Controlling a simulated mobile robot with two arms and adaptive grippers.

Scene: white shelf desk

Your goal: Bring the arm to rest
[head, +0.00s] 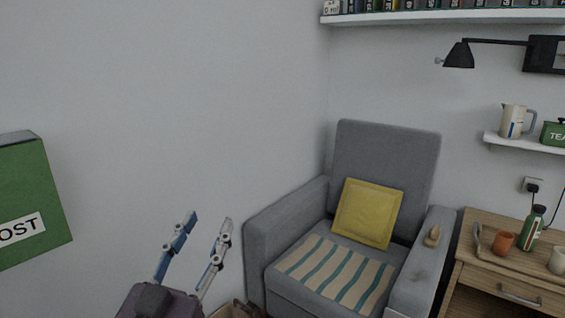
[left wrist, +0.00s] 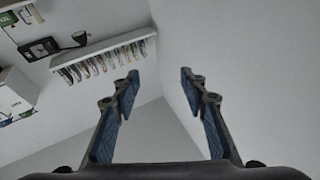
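My left gripper (head: 207,222) is raised at the lower middle-left of the head view, in front of the bare wall. Its two fingers stand apart and point upward, with nothing between them. In the left wrist view the same gripper (left wrist: 158,80) is open and empty, its blue pads facing each other across a gap. It touches nothing that I can see. My right gripper is in neither view.
A grey armchair (head: 388,150) with a yellow cushion (head: 367,213) and striped cloth (head: 335,272) stands right of my gripper. A green box (head: 30,190) is at the left edge. A wooden desk (head: 500,275) is at right, below a wall lamp (head: 459,56).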

